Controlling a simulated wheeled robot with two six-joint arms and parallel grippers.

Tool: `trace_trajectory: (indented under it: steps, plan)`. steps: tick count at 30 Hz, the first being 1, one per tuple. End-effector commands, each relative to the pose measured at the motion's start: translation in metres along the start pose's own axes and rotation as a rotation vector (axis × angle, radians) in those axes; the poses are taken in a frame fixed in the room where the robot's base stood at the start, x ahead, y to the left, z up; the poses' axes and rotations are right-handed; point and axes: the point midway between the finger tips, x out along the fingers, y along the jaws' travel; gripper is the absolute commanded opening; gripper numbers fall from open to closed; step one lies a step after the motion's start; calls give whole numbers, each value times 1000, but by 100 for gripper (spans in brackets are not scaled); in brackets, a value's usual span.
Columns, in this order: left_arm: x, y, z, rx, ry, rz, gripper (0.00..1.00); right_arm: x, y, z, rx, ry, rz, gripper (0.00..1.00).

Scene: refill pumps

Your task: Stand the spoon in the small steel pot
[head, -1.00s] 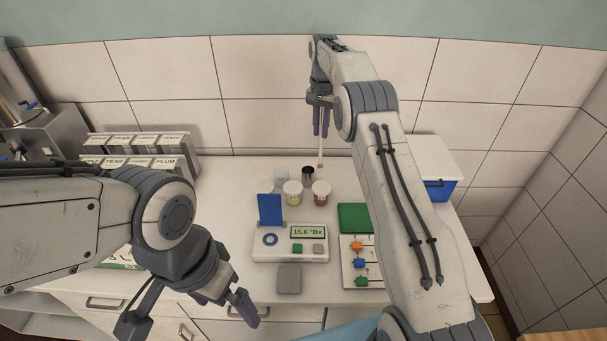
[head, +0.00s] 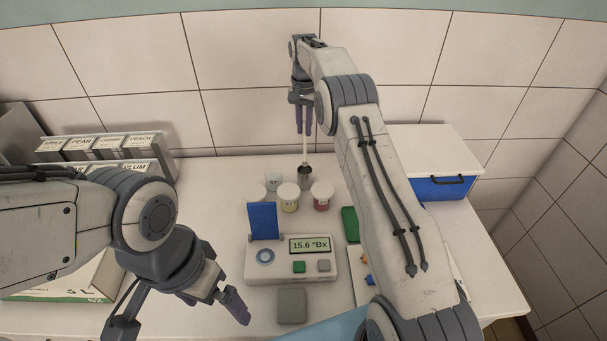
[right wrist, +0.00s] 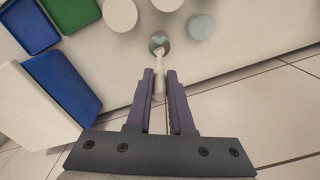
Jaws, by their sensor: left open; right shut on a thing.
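The small steel pot (head: 305,180) stands at the back of the counter, behind the white-lidded jars. My right gripper (head: 304,133) is above it, shut on the pale spoon (head: 305,151), which hangs down with its lower end at the pot's mouth. In the right wrist view the spoon (right wrist: 158,78) runs between the fingers of my right gripper (right wrist: 160,75) toward the pot (right wrist: 159,42). Whether its tip touches the pot's inside is hidden. My left gripper (head: 236,304) is open and empty at the front left, far from the pot.
White-lidded jars (head: 289,194) stand close in front of the pot, and a pale cup (head: 273,179) is at its left. A refractometer (head: 290,260) reading 15.6 sits further forward. A blue-and-white box (head: 443,187) is at the right, labelled boxes (head: 90,148) at the left.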

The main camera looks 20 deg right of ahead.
Motion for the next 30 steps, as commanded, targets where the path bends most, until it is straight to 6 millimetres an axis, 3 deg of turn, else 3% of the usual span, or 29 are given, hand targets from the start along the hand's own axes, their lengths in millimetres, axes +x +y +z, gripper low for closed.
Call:
trace_trajectory:
  steps: [6,18,30]
  plan:
    - [-13,1,-1,2,0,0,100,38,1,2,0,-3,3,0]
    - [-31,2,-2,5,0,0,100,84,2,0,2,-2,1,0]
    - [-26,2,-1,5,0,0,100,92,2,0,2,0,0,0]
